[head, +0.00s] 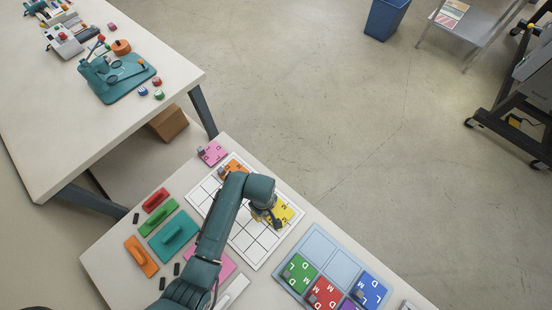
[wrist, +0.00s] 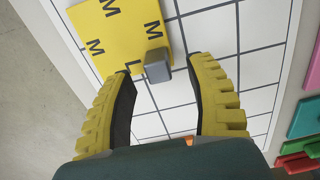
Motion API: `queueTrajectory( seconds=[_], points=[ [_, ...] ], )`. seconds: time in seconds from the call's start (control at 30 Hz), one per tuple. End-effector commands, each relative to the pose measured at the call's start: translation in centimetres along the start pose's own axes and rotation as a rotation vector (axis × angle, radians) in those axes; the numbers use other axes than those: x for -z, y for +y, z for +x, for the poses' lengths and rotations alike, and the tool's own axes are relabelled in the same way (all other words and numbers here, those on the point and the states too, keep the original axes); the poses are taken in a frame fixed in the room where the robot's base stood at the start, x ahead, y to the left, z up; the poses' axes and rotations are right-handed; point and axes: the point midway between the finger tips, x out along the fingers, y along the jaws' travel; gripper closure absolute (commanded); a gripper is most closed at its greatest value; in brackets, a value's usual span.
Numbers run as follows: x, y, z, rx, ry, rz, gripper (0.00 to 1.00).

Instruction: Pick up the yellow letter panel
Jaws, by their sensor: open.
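The yellow letter panel (head: 281,213) lies on the white grid board (head: 255,248), partly hidden behind my arm's end in the head view. In the wrist view the yellow panel (wrist: 120,30) shows black letters, and a grey block-shaped knob (wrist: 157,67) stands at its near corner. My gripper (wrist: 165,80) is open, its two yellow ridged fingers on either side of the space just below the knob. The knob lies between and slightly beyond the fingertips, and nothing is held. In the head view my gripper (head: 268,216) is over the board beside the panel.
An orange panel (head: 234,167) and a pink panel (head: 212,152) lie at the board's far end. A blue tray (head: 312,243) with green, red, blue and purple panels is to the right. Coloured handled blocks, including a teal one (head: 174,236), lie left of my arm.

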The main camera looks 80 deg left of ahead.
Motion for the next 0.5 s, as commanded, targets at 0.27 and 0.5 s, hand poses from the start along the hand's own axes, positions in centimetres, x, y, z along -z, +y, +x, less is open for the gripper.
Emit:
queueTrajectory(
  seconds=[0.27,0.5],
  points=[
    [0.0,0.0,2.2,-0.001,0.000,0.000,0.45],
    [0.0,0.0,2.1,-0.001,0.000,0.000,0.68]
  ],
)
